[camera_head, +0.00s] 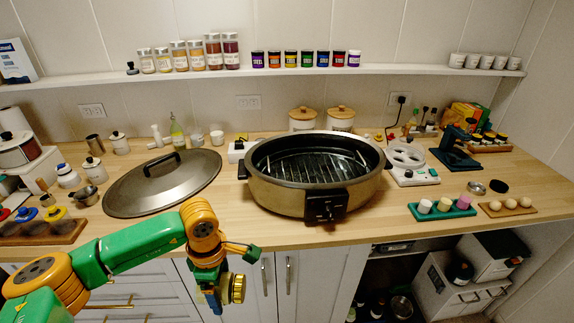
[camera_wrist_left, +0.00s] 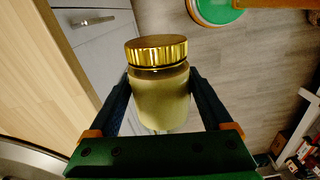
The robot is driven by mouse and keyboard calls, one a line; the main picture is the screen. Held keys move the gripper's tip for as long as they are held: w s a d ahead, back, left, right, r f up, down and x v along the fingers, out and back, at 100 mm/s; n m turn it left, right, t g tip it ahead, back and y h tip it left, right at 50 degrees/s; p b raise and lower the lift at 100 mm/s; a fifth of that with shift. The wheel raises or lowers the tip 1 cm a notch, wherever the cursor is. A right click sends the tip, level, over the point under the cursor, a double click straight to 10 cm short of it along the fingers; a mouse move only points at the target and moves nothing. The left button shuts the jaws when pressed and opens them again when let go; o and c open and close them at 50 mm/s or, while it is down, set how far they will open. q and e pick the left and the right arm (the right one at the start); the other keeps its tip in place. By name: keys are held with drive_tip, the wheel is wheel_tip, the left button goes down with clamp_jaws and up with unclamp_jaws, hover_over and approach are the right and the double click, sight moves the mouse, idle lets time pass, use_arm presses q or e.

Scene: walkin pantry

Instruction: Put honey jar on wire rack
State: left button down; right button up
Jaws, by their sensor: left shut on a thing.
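The honey jar (camera_wrist_left: 160,98) has a gold ribbed lid and pale yellow-green contents. My left gripper (camera_wrist_left: 158,88) is shut on it, with one finger on each side of the glass below the lid. In the head view, my left gripper (camera_head: 222,292) hangs in front of the cabinets, below the counter's front edge. The jar's gold lid (camera_head: 239,289) faces right there, so the jar looks tipped on its side. The wire rack (camera_head: 312,167) lies inside a large oval electric roaster (camera_head: 275,199) on the counter, to the upper right of the gripper. My right gripper is not in view.
The roaster's domed lid (camera_head: 163,184) lies on the counter left of it. A white-based device (camera_head: 412,174) and a teal tray (camera_head: 441,212) with small cups stand to the right. The counter's front edge lies between the jar and the roaster. The roaster's top is open.

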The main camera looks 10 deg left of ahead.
sight(231, 297)
use_arm(q)
drive_tip(key=d+r+m, duration=0.1)
drive_tip(key=m, duration=0.2)
drive_tip(key=s+d+r+m, duration=0.1)
drive_tip(key=r+m, duration=0.1)
drive_tip(key=m, duration=0.1)
drive_tip(key=s+d+r+m, duration=0.1)
drive_tip(key=r+m, duration=0.1)
drive_tip(key=shift+r+m, duration=0.2)
drive_tip(key=shift+m, duration=0.2)
drive_tip(key=s+d+r+m, duration=0.1)
drive_tip(key=s+r+m, duration=0.3)
drive_tip(key=m, duration=0.7)
drive_tip(key=shift+d+r, duration=0.15)
drive_tip(key=shift+r, duration=0.35)
